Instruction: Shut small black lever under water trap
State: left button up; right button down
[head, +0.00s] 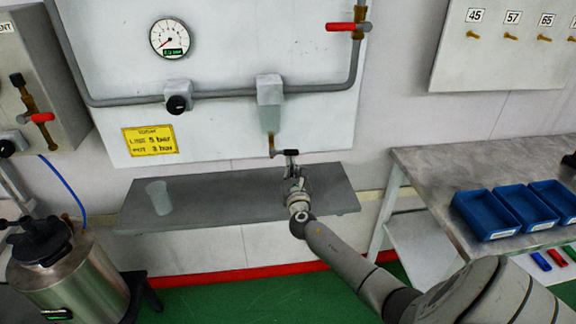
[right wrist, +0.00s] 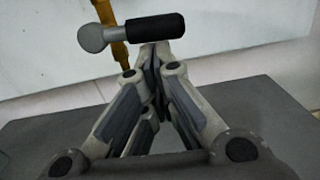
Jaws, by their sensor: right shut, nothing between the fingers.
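The water trap (head: 270,100) is a grey block with a clear bowl, fixed on the pipe of the white wall panel. Under it, a short brass stem carries the small black lever (head: 286,153), which points right, roughly level. In the right wrist view the black lever (right wrist: 155,27) lies crosswise just beyond the fingers, with the brass stem behind its left part. My right gripper (head: 293,168) is just below the lever. Its fingertips (right wrist: 153,55) are shut together and empty; whether they touch the lever I cannot tell. My left gripper is not in view.
A grey shelf (head: 240,190) under the panel bears a clear cup (head: 159,197). A steel pot (head: 70,270) stands at lower left. A metal bench (head: 425,170) with blue bins (head: 490,212) is at right. A red-handled valve (head: 345,27) is at upper right of the panel.

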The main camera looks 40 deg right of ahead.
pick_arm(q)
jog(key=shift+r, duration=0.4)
pick_arm(e)
jog(key=shift+d+r+n, duration=0.15)
jog(key=shift+r+n, duration=0.1)
jog(key=shift+n, duration=0.25)
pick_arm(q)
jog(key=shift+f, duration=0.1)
pick_arm(e)
jog(key=shift+f, duration=0.1)
